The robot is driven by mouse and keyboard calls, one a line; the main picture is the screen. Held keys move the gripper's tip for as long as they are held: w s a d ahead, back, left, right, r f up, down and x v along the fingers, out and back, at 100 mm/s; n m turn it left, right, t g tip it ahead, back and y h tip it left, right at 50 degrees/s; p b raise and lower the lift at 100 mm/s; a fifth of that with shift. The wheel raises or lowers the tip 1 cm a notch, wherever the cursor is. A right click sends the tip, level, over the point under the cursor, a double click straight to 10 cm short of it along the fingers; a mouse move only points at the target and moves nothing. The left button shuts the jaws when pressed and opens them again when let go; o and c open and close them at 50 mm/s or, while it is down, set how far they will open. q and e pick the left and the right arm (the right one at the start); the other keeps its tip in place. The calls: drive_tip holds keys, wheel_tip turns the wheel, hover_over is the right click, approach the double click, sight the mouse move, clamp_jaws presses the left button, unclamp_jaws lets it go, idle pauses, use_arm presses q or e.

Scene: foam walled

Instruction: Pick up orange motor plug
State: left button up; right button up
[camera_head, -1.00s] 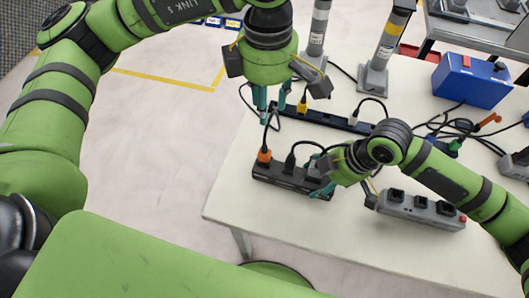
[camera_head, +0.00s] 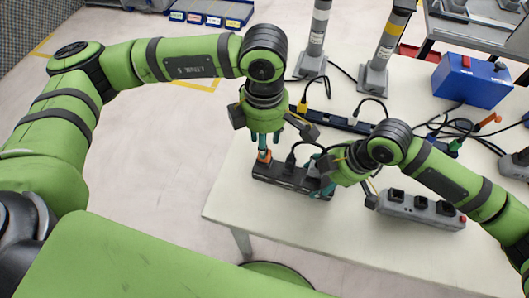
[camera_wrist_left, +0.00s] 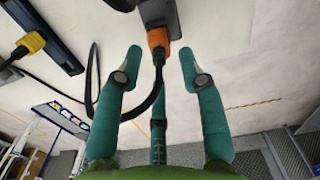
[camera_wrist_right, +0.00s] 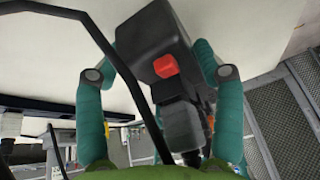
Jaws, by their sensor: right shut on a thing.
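The orange motor plug (camera_head: 264,155) sits in the left end of the black power strip (camera_head: 285,179) on the table, its black cable trailing. In the left wrist view the plug (camera_wrist_left: 157,38) shows just beyond and between the fingertips. My left gripper (camera_wrist_left: 160,62) is open, one finger on each side; it is directly above the plug in the head view (camera_head: 264,148). My right gripper (camera_head: 322,182) is shut on the right end of the black strip. In the right wrist view its fingers straddle the strip's body (camera_wrist_right: 150,45), near a red switch (camera_wrist_right: 165,66).
A black plug (camera_head: 291,158) stands beside the orange one. Behind lies another black strip (camera_head: 338,119) with a yellow plug (camera_head: 302,107). A grey power strip (camera_head: 420,208) is at right, a blue box (camera_head: 470,80) behind it. The front of the table is clear.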

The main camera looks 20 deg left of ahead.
use_arm(q)
drive_tip(key=shift+f, duration=0.55)
use_arm(e)
drive_tip(key=shift+s+f, duration=0.15)
drive_tip(key=shift+f, duration=0.05)
use_arm(q)
clamp_jaws()
wheel_tip(320, 180, up, 10)
drive_tip(key=shift+r, duration=0.1)
use_arm(e)
drive_tip(key=shift+d, duration=0.1)
drive_tip(key=o, duration=1.4)
use_arm(q)
drive_tip(key=shift+w, duration=0.1)
